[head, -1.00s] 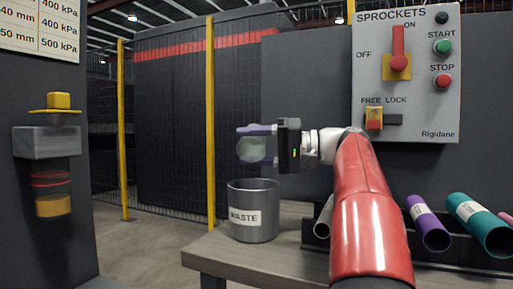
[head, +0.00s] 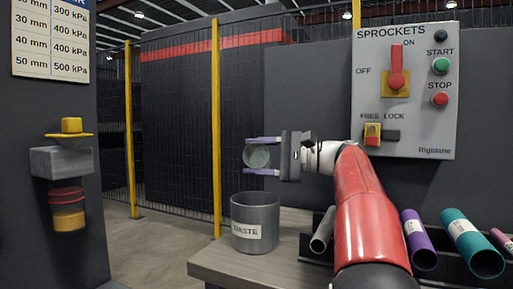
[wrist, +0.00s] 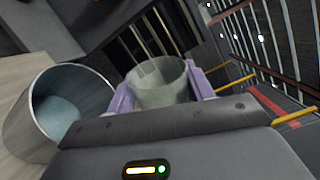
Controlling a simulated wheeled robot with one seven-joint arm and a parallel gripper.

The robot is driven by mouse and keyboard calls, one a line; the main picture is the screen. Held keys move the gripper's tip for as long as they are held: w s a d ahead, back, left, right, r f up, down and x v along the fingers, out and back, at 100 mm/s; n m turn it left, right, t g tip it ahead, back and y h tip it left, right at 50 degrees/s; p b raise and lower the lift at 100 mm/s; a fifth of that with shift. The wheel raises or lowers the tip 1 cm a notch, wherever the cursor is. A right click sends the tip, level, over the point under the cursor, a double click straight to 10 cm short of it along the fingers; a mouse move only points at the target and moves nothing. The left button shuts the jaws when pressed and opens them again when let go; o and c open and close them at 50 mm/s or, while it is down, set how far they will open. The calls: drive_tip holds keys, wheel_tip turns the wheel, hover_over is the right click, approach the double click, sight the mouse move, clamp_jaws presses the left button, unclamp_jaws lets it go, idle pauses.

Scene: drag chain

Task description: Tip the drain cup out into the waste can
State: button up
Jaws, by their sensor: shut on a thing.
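The drain cup (head: 257,157) is a small grey-green, cloudy cup. My gripper (head: 262,157) is shut on it, with one purple finger above and one below in the head view. There the cup lies tipped on its side with a round end toward the camera. In the wrist view the cup (wrist: 160,85) sits between the purple fingers (wrist: 160,92). The waste can (head: 255,226) is a grey open cylinder with a WASTE label on the bench. The cup is above its rim, apart from it. The wrist view shows into the can (wrist: 62,108), with a bluish-grey inside.
The can stands near the left end of the bench (head: 222,262). Grey, purple (head: 418,240) and teal (head: 472,243) tubes lie at its right. A SPROCKETS panel (head: 408,80) is on the wall behind.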

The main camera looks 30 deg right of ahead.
drive_tip(key=m+p, duration=0.1)
drive_tip(key=r+m+p, duration=0.1)
drive_tip(key=m, duration=0.1)
drive_tip(key=m+p, duration=0.1)
drive_tip(key=shift+w+d+r+m, duration=0.15)
drive_tip(key=shift+w+d+m, duration=0.1)
drive_tip(key=shift+w+m, duration=0.15)
drive_tip(key=m+p, duration=0.2)
drive_tip(key=p, duration=0.1)
drive_tip(key=m+p, duration=0.2)
drive_tip(key=p, duration=0.1)
drive_tip(key=shift+s+r, duration=0.1)
drive_tip(key=shift+r, duration=0.25)
drive_tip(key=shift+f+m+b, duration=0.15)
drive_tip(key=shift+m+b, duration=0.15)
drive_tip(key=shift+m, duration=0.5)
drive_tip(key=m, duration=0.3)
drive_tip(key=shift+s+a+r+m, duration=0.1)
drive_tip(key=shift+r+m, duration=0.2)
